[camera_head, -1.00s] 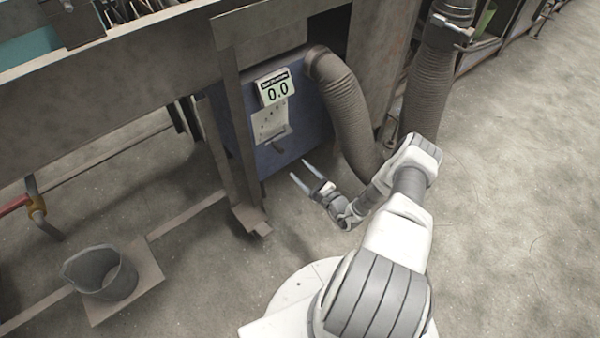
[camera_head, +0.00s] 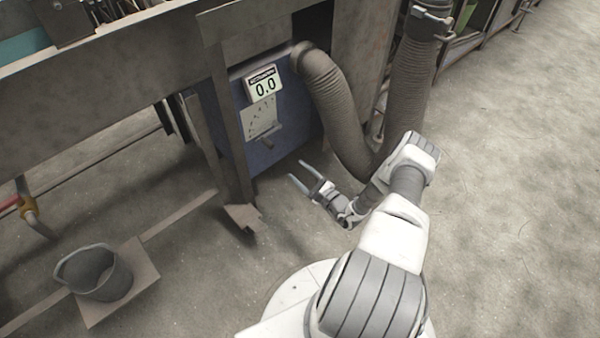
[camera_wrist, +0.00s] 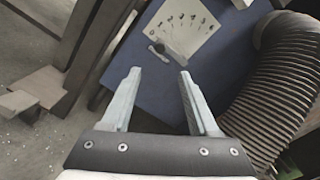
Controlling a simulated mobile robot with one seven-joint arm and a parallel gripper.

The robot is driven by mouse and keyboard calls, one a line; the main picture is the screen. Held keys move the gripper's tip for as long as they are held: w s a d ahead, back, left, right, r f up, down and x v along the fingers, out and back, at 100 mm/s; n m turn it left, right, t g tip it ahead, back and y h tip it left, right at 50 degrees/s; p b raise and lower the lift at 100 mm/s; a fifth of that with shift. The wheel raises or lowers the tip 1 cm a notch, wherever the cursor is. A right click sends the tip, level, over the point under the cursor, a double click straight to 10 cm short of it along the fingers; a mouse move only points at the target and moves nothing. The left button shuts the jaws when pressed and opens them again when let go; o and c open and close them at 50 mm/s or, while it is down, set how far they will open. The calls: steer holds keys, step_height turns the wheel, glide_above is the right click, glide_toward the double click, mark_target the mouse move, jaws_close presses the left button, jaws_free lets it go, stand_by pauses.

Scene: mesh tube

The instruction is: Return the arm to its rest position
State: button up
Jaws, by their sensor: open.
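My gripper (camera_head: 301,175) is open and empty. In the head view it hangs over the floor, in front of a blue box (camera_head: 271,151) and near the lower end of a ribbed hose (camera_head: 334,105). In the wrist view my gripper's two fingers (camera_wrist: 157,88) stand apart with nothing between them. Beyond them lies the blue panel of the box, with a white marked dial plate (camera_wrist: 183,27) and a grey lever (camera_wrist: 158,48). My white and grey arm reaches from the bottom of the head view toward the middle.
A metal table leg (camera_head: 231,130) stands left of the box. The ribbed hose in the wrist view (camera_wrist: 283,85) is close on the right. A grey bucket (camera_head: 95,274) stands at lower left. Bare floor (camera_head: 510,190) lies to the right.

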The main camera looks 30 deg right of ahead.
stand_by(0.3)
steer(key=w+a+r+n+g+y, duration=0.2)
steer(key=a+r+n+g+y, duration=0.25)
steer(key=r, duration=0.45)
steer(key=w+a+r+n+g+y, duration=0.1)
steer(key=a+r+n+g+y, duration=0.35)
steer(key=r, duration=0.55)
steer(key=s+a+r+n+g+h, duration=0.1)
steer(key=s+a+r+n+g, duration=0.3)
steer(key=r, duration=0.3)
steer(key=s+a+r+n+g+h, duration=0.1)
steer(key=s+a+r+n+g, duration=0.15)
steer(key=a+r+n, duration=0.35)
steer(key=s+d+r+n+t+h, duration=0.15)
steer(key=s+r+n+h, duration=0.35)
steer(key=s+r, duration=0.55)
steer(key=s+d+r+n+t+h, duration=0.15)
steer(key=s+r+h, duration=0.5)
steer(key=s, duration=0.65)
step_height(320, 180, up, 28)
steer(key=p, duration=2.7)
steer(key=shift+a+t, duration=0.15)
steer(key=shift+t, duration=0.2)
steer(key=shift+w+f+n, duration=0.1)
steer(key=shift+f+n, duration=0.05)
steer(key=shift+n, duration=0.1)
steer(key=shift+c, duration=0.9)
